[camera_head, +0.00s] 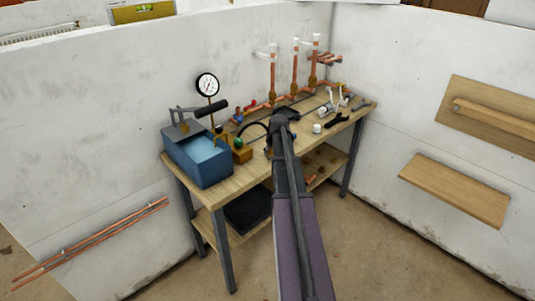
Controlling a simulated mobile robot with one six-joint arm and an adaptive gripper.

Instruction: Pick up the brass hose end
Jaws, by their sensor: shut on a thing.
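A black hose (252,124) arches over the workbench top, from beside a blue test pump tank (197,160) toward my gripper (271,141). My gripper is low over the middle of the bench, its fingers largely hidden by my own wrist and arm. It is shut on the end of this hose. The brass of the hose end is too small and covered to make out. A pressure gauge (207,84) stands upright behind the tank, and a black pump handle (211,109) sticks out above it.
Copper pipes with white tops (295,66) rise along the back of the workbench (230,180). Small fittings, a white cup (317,128) and a black tool (337,121) lie at right. White walls close in behind and at right, where wooden boards (455,190) are mounted.

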